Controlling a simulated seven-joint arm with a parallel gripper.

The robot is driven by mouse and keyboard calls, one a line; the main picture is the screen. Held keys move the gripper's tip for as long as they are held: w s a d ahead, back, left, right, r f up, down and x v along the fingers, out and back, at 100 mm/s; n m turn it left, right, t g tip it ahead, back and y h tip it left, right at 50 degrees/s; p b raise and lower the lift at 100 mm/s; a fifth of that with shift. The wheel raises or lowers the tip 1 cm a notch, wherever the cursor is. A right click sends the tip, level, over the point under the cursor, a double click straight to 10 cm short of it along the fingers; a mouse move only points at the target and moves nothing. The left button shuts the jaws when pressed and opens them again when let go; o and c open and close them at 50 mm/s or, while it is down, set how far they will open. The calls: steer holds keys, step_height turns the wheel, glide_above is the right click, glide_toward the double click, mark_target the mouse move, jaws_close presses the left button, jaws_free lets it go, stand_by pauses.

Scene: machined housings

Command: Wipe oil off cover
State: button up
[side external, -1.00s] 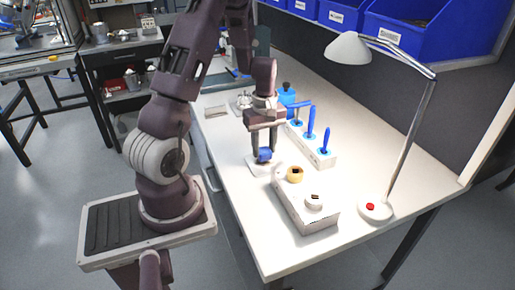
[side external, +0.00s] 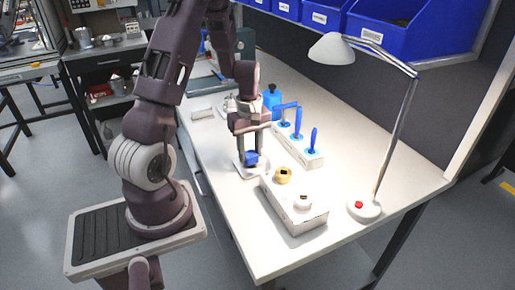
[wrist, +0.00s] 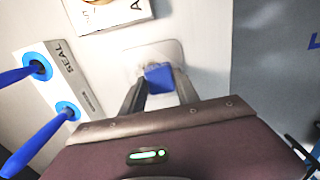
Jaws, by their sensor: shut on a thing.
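My gripper (side external: 250,148) is shut on a small blue block or pad (side external: 252,158), which also shows between the fingertips in the wrist view (wrist: 158,77). It is low over a pale, rounded-corner plate (side external: 240,168), which looks like the cover and lies flat on the bench. In the wrist view the plate (wrist: 172,52) extends beyond the blue pad. The pad's underside is hidden, so I cannot tell whether it touches the plate. No oil can be made out clearly.
Behind is a rack (side external: 314,159) of blue-handled tools, labelled SEAL in the wrist view. A blue bottle (side external: 272,102) and a lamp (side external: 363,208) also stand on the bench.

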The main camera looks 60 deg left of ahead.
steer(key=shift+s, duration=1.35)
steer(key=shift+w+r, duration=0.1)
steer(key=shift+w, duration=3.7)
step_height(320, 180, up, 6)
steer(key=shift+r, duration=0.15)
